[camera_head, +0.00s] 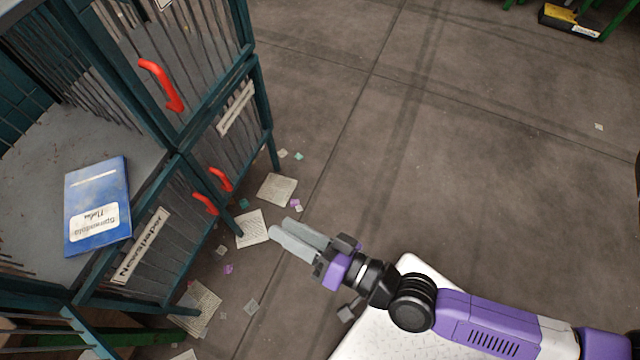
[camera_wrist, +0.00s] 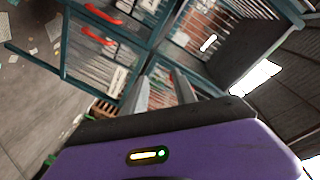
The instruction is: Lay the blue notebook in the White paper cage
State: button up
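The blue notebook (camera_head: 97,185), with a white cover label, lies flat on a grey metal surface (camera_head: 125,150) at the left of the head view, above a compartment labelled "Newspaper" (camera_head: 140,245). Barred teal-framed cages surround it; other labels, such as one (camera_head: 235,108) to the right, are unreadable here, so I cannot tell which is the White paper cage. My gripper (camera_head: 281,228) is empty, right of the notebook and apart from it. Its two fingers have a gap between them, also seen in the wrist view (camera_wrist: 160,80). I cannot make out the notebook in the wrist view.
Red handles (camera_head: 160,84) stick out from the cage doors, with another pair low down (camera_head: 220,180). Paper scraps (camera_head: 277,189) litter the floor by the cages. Open concrete floor (camera_head: 460,150) lies to the right. A black and yellow box (camera_head: 570,22) sits far right.

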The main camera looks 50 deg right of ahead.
jog(key=s+d+r+n+g+h, duration=0.1)
jog(key=s+d+r+n, duration=0.2)
jog(key=s, duration=0.3)
jog(key=s+d+r+n+g+h, duration=0.1)
jog(key=s+d+r+n, duration=0.2)
jog(key=s, duration=0.4)
jog(key=shift+s+d+r+n+h, duration=0.15)
jog(key=shift+s+r+n+h, duration=0.15)
jog(key=shift+r+n, duration=0.4)
jog(key=shift+s+r, duration=0.2)
jog(key=shift+r, duration=0.15)
jog(key=shift+c, duration=1.4)
grip_shut()
